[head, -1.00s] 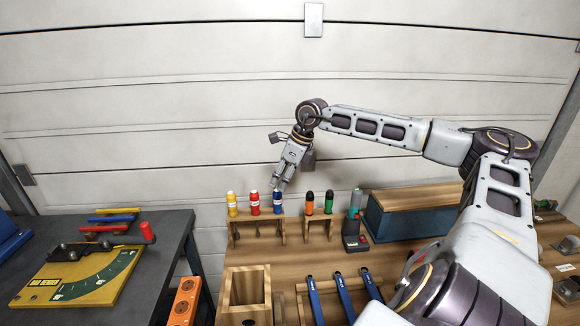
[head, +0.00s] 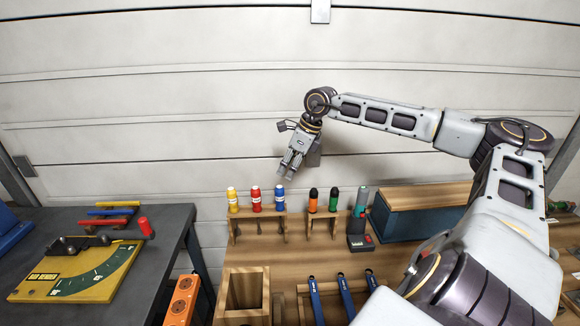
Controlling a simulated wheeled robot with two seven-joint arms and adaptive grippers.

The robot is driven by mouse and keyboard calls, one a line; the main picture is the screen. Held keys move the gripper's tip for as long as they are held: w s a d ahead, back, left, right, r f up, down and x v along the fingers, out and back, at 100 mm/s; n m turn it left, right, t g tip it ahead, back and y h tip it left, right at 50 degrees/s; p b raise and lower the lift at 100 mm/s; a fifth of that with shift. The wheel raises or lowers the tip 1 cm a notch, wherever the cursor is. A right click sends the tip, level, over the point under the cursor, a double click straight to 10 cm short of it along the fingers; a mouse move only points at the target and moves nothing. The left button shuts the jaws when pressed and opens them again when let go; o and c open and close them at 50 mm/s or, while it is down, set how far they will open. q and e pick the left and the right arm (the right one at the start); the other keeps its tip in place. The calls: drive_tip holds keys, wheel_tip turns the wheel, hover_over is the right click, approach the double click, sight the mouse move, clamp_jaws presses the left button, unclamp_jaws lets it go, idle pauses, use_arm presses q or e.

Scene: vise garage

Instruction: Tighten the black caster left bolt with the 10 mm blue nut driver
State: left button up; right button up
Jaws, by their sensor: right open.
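The blue nut driver (head: 279,197) stands upright in a small wooden rack (head: 258,215), at the right end of a row with a yellow driver (head: 232,199) and a red driver (head: 256,198). My right gripper (head: 290,172) points down above the blue driver and a little to its right. It is open and empty, with a visible gap between its fingertips and the driver's top. The black caster and its left bolt are not identifiable in view. My left gripper is not in view.
A second rack holds a black-and-orange driver (head: 313,200) and a green one (head: 333,199). A blue toolbox with wooden lid (head: 430,196) stands to the right. An open wooden box (head: 244,290) and blue-handled tools (head: 316,300) are in front. A bar bender (head: 78,270) sits on the left table.

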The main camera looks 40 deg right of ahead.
sight(279, 187)
drive_tip(key=shift+f, duration=0.2)
drive_tip(key=shift+p+x, duration=0.75)
drive_tip(key=shift+x, duration=1.9)
drive_tip(key=shift+p+x, duration=0.4)
drive_tip(key=shift+x, duration=3.4)
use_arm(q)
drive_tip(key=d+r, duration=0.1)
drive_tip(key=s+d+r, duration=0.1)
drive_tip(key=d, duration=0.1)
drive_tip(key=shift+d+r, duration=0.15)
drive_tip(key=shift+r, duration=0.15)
use_arm(e)
drive_tip(key=shift+w+f, duration=0.2)
